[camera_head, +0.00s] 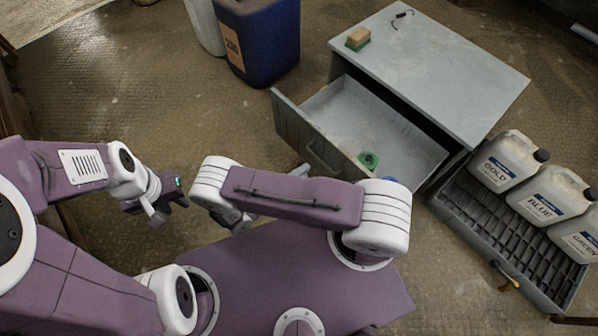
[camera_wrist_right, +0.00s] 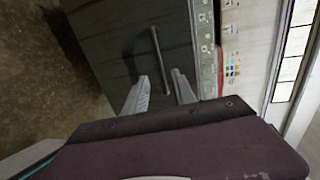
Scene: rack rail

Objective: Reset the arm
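My left gripper (camera_head: 168,203) hangs at the left of the head view, over bare floor and away from the furniture. Its fingers are small and foreshortened, so I cannot tell their gap. My right gripper is mostly hidden behind my right arm in the head view; a pale fingertip (camera_head: 301,171) shows close to the drawer front. In the right wrist view the right gripper (camera_wrist_right: 160,84) has its two fingers apart. The drawer's bar handle (camera_wrist_right: 160,60) shows between and beyond the fingertips, and I see no grip on it.
A grey cabinet (camera_head: 440,70) has its drawer (camera_head: 385,125) pulled out, with a green round item (camera_head: 368,160) inside. A sponge (camera_head: 358,38) lies on top. A rack (camera_head: 500,235) with labelled jugs stands right. A blue drum (camera_head: 262,40) stands behind. Floor at left is clear.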

